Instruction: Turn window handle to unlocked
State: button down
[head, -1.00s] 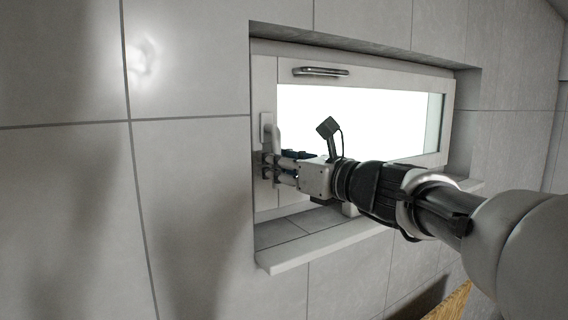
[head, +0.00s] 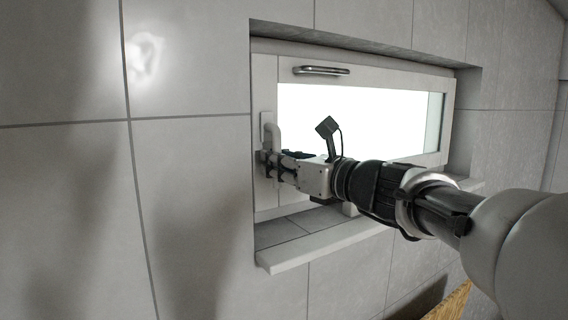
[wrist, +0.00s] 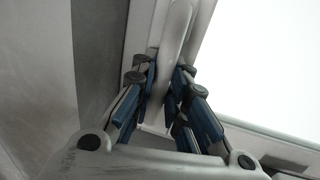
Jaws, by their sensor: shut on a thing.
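In the wrist view the handle (wrist: 176,45) runs from the top down between the blue-padded fingers. My gripper (head: 266,164) is at the lower part of the handle in the head view. In the wrist view my gripper (wrist: 164,82) is shut on the handle, with fingers on both sides. The fingers hide part of the handle's lower end.
The window (head: 345,118) sits in a deep recess in a grey tiled wall (head: 190,170). A metal pull bar (head: 322,71) is on the top of the frame. A pale sill (head: 325,240) juts out below my gripper.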

aim_at(287, 141)
jog(key=w+d+r+n+h, duration=0.1)
jog(key=n, duration=0.3)
jog(key=w+d+r+n+h, duration=0.1)
jog(key=d+n, duration=0.1)
jog(key=n, duration=0.1)
jog(key=w+d+r+n, duration=0.1)
jog(key=d+r+n, duration=0.1)
jog(key=n, duration=0.2)
jog(key=shift+w+n+h, duration=0.2)
jog(key=shift+n+h, duration=0.1)
jog(key=shift+h, duration=0.1)
jog(key=shift+w+d+r+n+h, duration=0.1)
jog(key=shift+r+n+h, duration=0.2)
jog(key=shift+r+n, duration=0.55)
jog(key=shift+w+d+r+n+h, duration=0.1)
jog(key=shift+r+n+h, duration=0.3)
jog(key=shift+n, duration=0.75)
jog(key=shift+r, duration=0.2)
jog(key=c, duration=1.7)
grip_release()
jog(key=shift+s, duration=0.2)
jog(key=shift+o, duration=0.7)
jog(key=shift+w+f, duration=0.1)
jog(key=shift+d, duration=0.1)
